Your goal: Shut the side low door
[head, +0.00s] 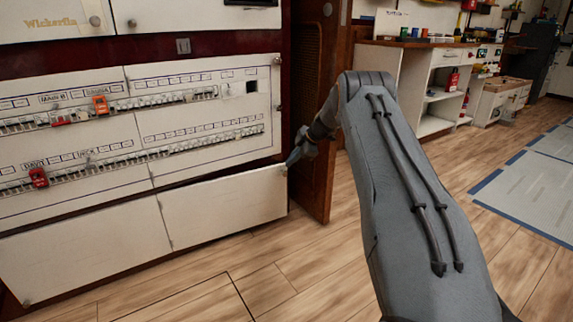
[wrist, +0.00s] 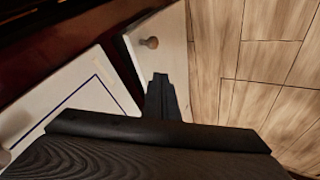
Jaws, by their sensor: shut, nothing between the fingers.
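The low white door (head: 225,208) is at the lower right of the breaker cabinet. A dark wedge-shaped gap along its top suggests it stands slightly ajar. In the wrist view, the white door (wrist: 172,55) carries a small round brown knob (wrist: 150,43), and a dark gap separates it from the panel at left. My gripper (head: 291,160) is shut and empty at the door's upper right corner. In the wrist view, my fingertips (wrist: 160,77) overlap the door just below the knob; I cannot tell whether they touch it.
Breaker rows (head: 205,138) with red and orange switches sit above the door. Another low white panel (head: 80,248) is at left. A brown wooden upright panel (head: 320,110) stands just right of the cabinet, behind my arm. Wooden floor (head: 300,270) in front is clear. A white shelf unit (head: 405,82) stands farther back.

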